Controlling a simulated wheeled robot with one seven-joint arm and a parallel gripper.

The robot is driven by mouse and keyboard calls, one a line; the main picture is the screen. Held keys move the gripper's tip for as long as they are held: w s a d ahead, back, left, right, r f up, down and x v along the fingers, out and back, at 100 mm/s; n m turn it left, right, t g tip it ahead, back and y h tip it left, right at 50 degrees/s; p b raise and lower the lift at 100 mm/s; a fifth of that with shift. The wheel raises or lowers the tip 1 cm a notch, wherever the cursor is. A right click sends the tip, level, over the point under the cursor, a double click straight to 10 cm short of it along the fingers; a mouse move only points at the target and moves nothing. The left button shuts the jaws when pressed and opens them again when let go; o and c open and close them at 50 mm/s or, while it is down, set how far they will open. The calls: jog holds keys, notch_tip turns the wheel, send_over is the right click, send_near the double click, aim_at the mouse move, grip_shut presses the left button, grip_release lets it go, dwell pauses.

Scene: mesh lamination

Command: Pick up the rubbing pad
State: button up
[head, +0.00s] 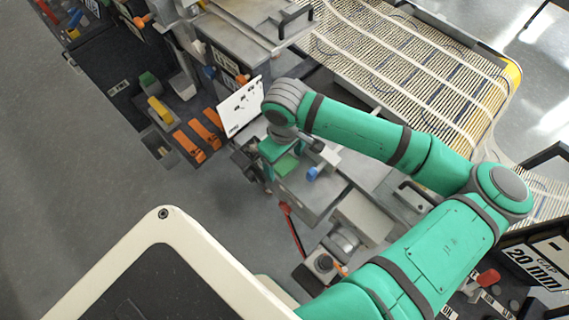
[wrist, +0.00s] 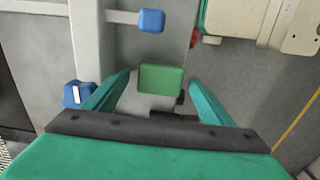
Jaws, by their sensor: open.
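A green block (wrist: 161,78), which looks like the rubbing pad, shows in the middle of the wrist view on a grey surface. My gripper (wrist: 160,80) is open, with one green finger on each side of the block in that view and a gap on both sides. I cannot tell how far above it the fingertips are. In the head view the green block (head: 287,164) lies on a grey metal surface just under my gripper (head: 279,158), partly hidden by it.
A blue knob (wrist: 151,20) on a rod and another blue knob (wrist: 78,94) lie near the fingers. A white panel (head: 240,106) stands beside my wrist. Orange pieces (head: 190,147) and a yellow block (head: 160,109) sit in a dark tray at left.

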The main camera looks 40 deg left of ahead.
jog(key=shift+f, duration=0.6)
jog(key=c, duration=1.2)
jog(key=shift+r, duration=0.15)
